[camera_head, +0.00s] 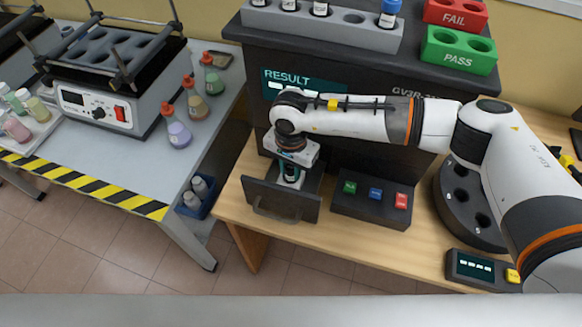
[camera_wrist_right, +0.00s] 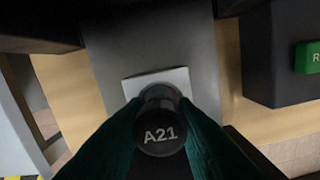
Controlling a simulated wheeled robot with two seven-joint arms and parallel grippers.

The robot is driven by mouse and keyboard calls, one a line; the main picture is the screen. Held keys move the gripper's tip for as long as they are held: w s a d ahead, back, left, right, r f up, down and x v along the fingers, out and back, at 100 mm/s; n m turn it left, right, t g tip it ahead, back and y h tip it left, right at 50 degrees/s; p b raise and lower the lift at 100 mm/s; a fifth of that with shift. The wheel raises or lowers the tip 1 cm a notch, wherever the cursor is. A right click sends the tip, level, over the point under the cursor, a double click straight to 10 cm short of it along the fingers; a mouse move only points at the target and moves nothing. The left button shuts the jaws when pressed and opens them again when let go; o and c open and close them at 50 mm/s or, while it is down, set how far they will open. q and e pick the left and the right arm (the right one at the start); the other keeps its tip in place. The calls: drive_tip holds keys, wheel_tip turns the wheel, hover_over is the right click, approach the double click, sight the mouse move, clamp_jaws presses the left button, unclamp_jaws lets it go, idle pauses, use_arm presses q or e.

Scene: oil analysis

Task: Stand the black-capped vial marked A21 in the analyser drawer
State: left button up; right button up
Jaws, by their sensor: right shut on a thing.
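The black-capped vial marked A21 (camera_wrist_right: 160,130) is between the fingers of my right gripper (camera_wrist_right: 158,140), seen from above in the right wrist view. In the head view my right gripper (camera_head: 291,178) points down over the open analyser drawer (camera_head: 268,200), shut on the vial. A pale square (camera_wrist_right: 160,82) in the drawer shows just beyond the vial in the wrist view. The vial's lower part is hidden, so I cannot tell whether it touches the drawer. The dark analyser (camera_head: 340,130) stands behind, with a RESULT screen. My left gripper is out of view.
A button box (camera_head: 371,204) with green, blue and red buttons sits right of the drawer. A rack (camera_head: 330,27) of vials and the red FAIL (camera_head: 456,14) and green PASS (camera_head: 459,50) blocks stand on the analyser. A dark round carousel (camera_head: 466,200) is at right.

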sight(291, 168)
drive_tip(key=shift+f+b, duration=0.2)
drive_tip(key=shift+b, duration=0.1)
drive_tip(key=o, duration=1)
drive_tip(key=shift+r, duration=0.1)
drive_tip(key=shift+r+p, duration=0.15)
drive_tip(key=shift+p, duration=0.2)
wheel_tip(291, 168, up, 12)
drive_tip(key=shift+b, duration=0.9)
drive_tip(key=shift+s, duration=0.1)
